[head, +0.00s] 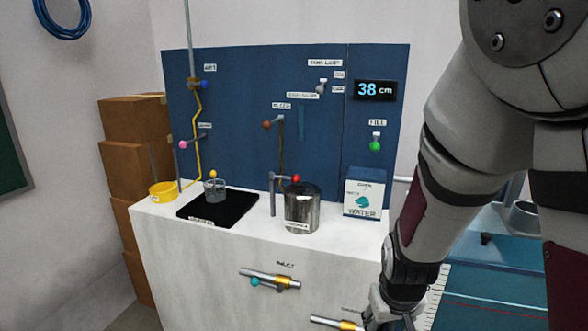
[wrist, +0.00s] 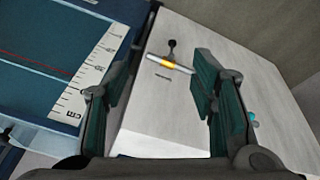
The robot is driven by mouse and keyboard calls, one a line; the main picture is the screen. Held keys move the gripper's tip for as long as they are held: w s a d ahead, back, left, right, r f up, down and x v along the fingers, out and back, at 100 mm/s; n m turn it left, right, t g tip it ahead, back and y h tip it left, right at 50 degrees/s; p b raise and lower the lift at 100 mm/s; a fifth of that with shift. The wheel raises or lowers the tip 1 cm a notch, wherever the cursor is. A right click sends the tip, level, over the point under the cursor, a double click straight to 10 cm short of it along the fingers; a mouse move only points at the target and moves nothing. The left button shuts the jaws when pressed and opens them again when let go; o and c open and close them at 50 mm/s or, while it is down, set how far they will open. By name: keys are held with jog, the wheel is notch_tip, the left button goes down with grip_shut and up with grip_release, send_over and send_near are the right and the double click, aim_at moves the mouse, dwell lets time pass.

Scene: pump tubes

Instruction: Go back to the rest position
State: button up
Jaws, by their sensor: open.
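My gripper (head: 385,312) is at the lower right of the head view, in front of the white bench's front face and partly cut off by the frame's bottom edge. In the wrist view its two green-padded fingers (wrist: 158,85) stand wide apart with nothing between them. A short pipe with a yellow band and a black handle (wrist: 172,64) shows beyond the fingertips, apart from them. In the head view this lower pipe (head: 333,322) is partly cut off, and my gripper is just to its right.
The white bench (head: 190,260) carries a black pad, a metal pot (head: 302,210), a yellow ring (head: 163,191) and a water box (head: 364,196). An inlet pipe (head: 268,279) juts from its front. A blue tank with a ruler (wrist: 90,75) stands beside the bench. Boxes (head: 130,160) stand left.

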jog(key=s+r+m+t+y+p, duration=0.1)
jog(key=s+r+p, duration=0.3)
jog(key=s+r, duration=1.8)
notch_tip(320, 180, up, 3)
jog(key=shift+d+f, duration=0.15)
jog(key=shift+d, duration=0.25)
